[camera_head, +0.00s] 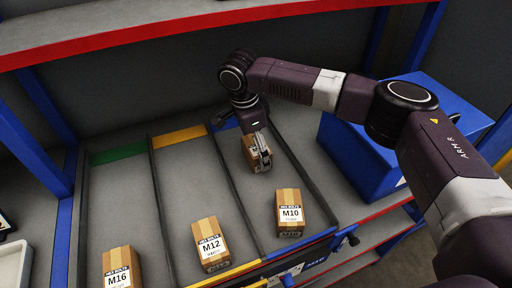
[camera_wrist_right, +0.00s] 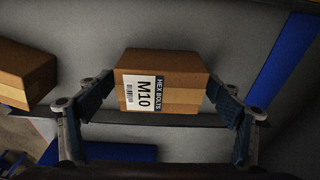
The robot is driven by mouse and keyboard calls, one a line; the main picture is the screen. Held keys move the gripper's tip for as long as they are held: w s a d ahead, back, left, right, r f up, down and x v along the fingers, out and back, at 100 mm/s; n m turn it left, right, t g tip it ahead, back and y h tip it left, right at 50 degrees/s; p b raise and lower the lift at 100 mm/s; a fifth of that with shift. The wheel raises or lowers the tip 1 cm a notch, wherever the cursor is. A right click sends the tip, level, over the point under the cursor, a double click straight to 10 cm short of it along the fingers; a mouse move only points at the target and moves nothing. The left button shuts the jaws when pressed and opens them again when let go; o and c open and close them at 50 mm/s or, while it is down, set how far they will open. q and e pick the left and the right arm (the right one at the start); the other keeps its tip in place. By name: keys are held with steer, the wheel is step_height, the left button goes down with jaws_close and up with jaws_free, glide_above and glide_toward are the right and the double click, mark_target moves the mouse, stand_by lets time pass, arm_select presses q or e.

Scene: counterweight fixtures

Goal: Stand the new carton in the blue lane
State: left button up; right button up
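The new carton (camera_head: 250,150), a brown box with tan tape, is in the back part of the blue lane (camera_head: 254,200). The right wrist view shows its M10 hex bolts label turned sideways on the carton (camera_wrist_right: 165,92), so it appears to lie on its side. My right gripper (camera_head: 262,160) has one finger at each end of it; both fingertips (camera_wrist_right: 162,88) appear to touch it, shut on it. Whether the carton touches the lane floor is hard to tell. Another M10 carton (camera_head: 290,213) stands upright at the lane's front. My left gripper is out of view.
An M12 carton (camera_head: 210,245) stands in the yellow lane and an M16 carton (camera_head: 121,268) in the green lane. Thin dark dividers separate the lanes. A blue bin (camera_head: 350,155) stands to the right. A red-edged shelf (camera_head: 150,38) crosses above. Mid-lane floor behind the front M10 carton is clear.

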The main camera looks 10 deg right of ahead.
mark_target(250, 147)
steer(key=shift+r, duration=0.15)
step_height(250, 147, up, 12)
steer(key=a+b, duration=0.2)
steer(key=b, duration=0.1)
steer(key=shift+s, duration=0.25)
steer(key=shift+d, duration=0.1)
